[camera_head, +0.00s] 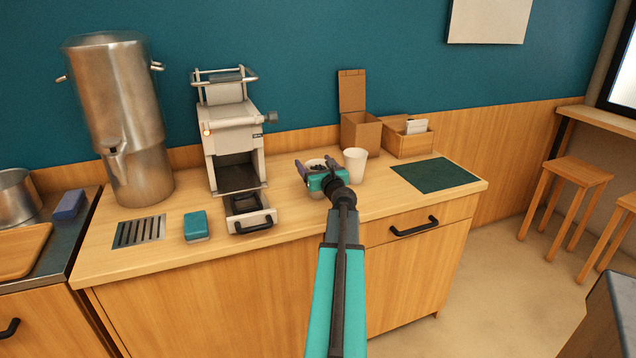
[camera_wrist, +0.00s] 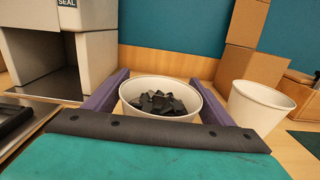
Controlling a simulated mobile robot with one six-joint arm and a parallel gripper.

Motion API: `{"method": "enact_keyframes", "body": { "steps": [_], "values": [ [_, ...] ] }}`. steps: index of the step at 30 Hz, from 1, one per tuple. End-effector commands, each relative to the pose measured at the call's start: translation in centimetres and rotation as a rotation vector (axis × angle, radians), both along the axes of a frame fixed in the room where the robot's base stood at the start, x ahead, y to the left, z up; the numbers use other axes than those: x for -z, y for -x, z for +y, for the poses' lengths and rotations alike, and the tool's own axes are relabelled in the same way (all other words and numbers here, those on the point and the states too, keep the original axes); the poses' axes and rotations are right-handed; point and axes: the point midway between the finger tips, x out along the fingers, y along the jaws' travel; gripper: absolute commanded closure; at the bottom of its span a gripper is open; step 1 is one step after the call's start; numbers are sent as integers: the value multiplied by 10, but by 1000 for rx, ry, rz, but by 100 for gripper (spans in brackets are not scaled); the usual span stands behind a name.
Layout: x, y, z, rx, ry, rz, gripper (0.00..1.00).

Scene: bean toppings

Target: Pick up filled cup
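A white cup filled with dark chunks (camera_wrist: 160,100) stands on the wooden counter; in the head view the filled cup (camera_head: 316,165) is partly hidden by my gripper. My gripper (camera_wrist: 157,90) has its two purple fingers spread, one on each side of the filled cup. In the head view my gripper (camera_head: 318,168) reaches over the counter from the front. Gaps seem to show between fingers and cup, though contact low down is hidden. A second white cup (camera_wrist: 258,106) stands just right of the right finger; it looks empty, and also shows in the head view (camera_head: 354,165).
A grey-white machine (camera_head: 233,140) stands left of the cups, with a metal urn (camera_head: 118,120) farther left. A cardboard box (camera_head: 360,133) and a wooden box (camera_head: 408,143) stand behind right. A dark green mat (camera_head: 435,175) lies clear at right. A teal sponge (camera_head: 196,226) lies front left.

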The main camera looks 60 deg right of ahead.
Motion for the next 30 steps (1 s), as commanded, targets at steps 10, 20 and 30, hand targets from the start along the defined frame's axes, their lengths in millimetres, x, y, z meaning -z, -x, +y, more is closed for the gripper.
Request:
{"method": "enact_keyframes", "body": {
  "steps": [10, 20, 30],
  "values": [
    [0, 0, 0, 0, 0, 0, 83],
    [-2, 0, 0, 0, 1, -1, 84],
    [-29, 0, 0, 0, 2, -1, 84]
  ]
}}
